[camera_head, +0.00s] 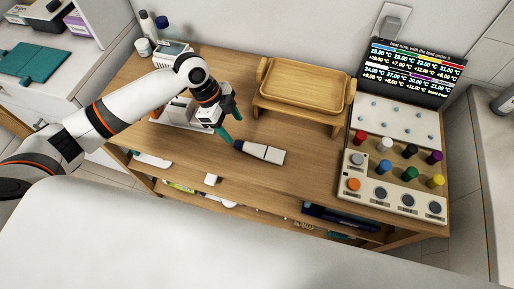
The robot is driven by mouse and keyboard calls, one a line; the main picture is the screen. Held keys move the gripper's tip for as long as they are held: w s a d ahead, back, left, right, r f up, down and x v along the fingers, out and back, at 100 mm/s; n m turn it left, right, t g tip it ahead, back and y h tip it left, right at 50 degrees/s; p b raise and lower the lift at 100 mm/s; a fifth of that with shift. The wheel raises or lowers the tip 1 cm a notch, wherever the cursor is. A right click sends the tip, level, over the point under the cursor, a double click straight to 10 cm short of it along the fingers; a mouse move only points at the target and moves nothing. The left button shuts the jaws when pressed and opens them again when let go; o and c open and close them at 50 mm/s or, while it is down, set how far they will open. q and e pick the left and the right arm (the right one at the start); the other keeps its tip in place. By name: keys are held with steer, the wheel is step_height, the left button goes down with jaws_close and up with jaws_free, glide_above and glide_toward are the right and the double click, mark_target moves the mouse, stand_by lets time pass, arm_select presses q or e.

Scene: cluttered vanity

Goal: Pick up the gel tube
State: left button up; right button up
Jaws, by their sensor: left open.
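The gel tube (262,152) lies on its side on the wooden table top, near the middle. Whether a fingertip touches the tube cannot be told. My right gripper is out of view.
A wooden tray (300,92) on a stand is behind the tube. At right are a board with coloured knobs (398,170) and a dark display (411,72). A white device stands behind my left gripper. Bare table lies right of the tube.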

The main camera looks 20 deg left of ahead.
arm_select(q)
glide_above(247, 145)
steer(key=a, duration=0.2)
steer(key=f, duration=0.4)
steer(key=shift+s+f+p, duration=0.25)
steer(key=shift+f+p, duration=0.1)
steer(key=shift+w+p+x, duration=0.15)
steer(key=shift+p+x, duration=0.2)
steer(key=shift+x, duration=1)
steer(key=shift+w+p+x, duration=0.2)
steer(key=shift+p+x, duration=0.15)
steer(key=shift+x, duration=1)
steer(key=shift+c, duration=0.3)
steer(key=c, duration=1)
